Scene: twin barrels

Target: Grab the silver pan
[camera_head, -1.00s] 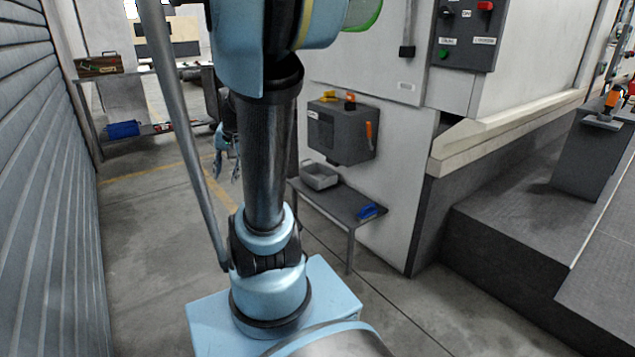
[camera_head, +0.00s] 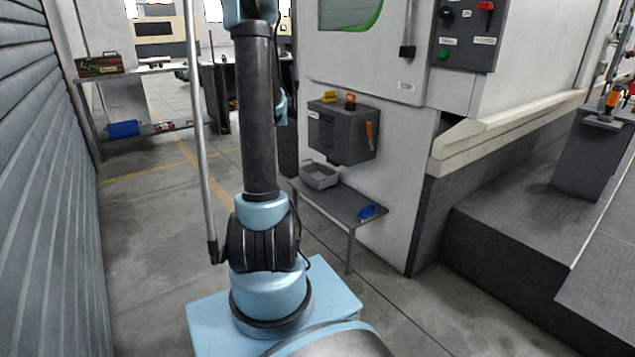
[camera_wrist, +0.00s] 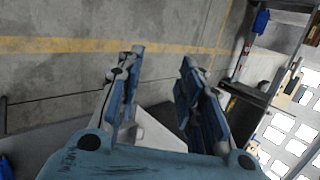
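The silver pan (camera_head: 320,176) is a shallow light-grey rectangular tray. It sits on the low grey shelf (camera_head: 345,204) at the machine's side.
A grey box (camera_head: 342,132) with yellow and orange tools hangs on the machine above the shelf. A blue item (camera_head: 370,211) lies at the shelf's front end. A ribbed shutter (camera_head: 45,200) stands at left. A far bench (camera_head: 150,68) stands behind open floor.

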